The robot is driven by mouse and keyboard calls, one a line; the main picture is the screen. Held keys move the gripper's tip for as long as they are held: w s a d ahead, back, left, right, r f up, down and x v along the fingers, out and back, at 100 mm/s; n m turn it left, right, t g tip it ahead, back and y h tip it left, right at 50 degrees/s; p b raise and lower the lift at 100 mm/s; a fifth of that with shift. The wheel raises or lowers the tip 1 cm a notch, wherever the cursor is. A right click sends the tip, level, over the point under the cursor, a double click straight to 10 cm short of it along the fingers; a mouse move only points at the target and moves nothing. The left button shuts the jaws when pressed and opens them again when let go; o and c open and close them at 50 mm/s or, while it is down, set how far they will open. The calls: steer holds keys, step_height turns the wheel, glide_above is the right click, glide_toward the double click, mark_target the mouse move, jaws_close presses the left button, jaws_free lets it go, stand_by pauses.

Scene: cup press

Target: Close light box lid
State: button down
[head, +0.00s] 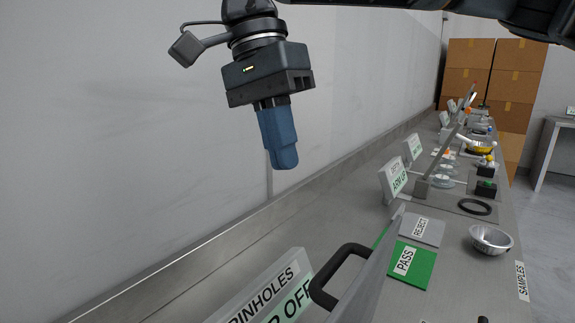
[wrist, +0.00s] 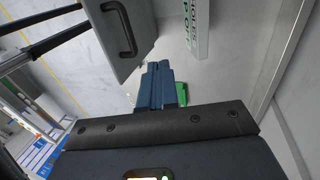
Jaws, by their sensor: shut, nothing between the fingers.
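The light box lid (head: 372,282) is a grey panel at the bottom of the head view, seen nearly edge-on and standing raised. Its black handle (head: 330,283) sticks out to the left. In the wrist view the lid (wrist: 140,22) is at the top left, with the handle (wrist: 119,29) on its face. My gripper (head: 285,163) has blue fingers that are shut and empty. It hangs in the air above and to the left of the handle, near the wall, touching nothing. The fingers also show in the wrist view (wrist: 160,85). The box under the lid is hidden.
A sign reading PINHOLES (head: 270,293) stands left of the handle. Beyond the lid are a green PASS mat (head: 410,265), a grey REJECT mat (head: 424,230), a metal bowl (head: 491,240) and a black ring (head: 475,207). The wall (head: 130,150) runs along the left.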

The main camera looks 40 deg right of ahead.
steer(key=s+d+f+p, duration=0.1)
steer(key=s+f, duration=0.4)
steer(key=f, duration=0.4)
steer(key=shift+s+d, duration=0.4)
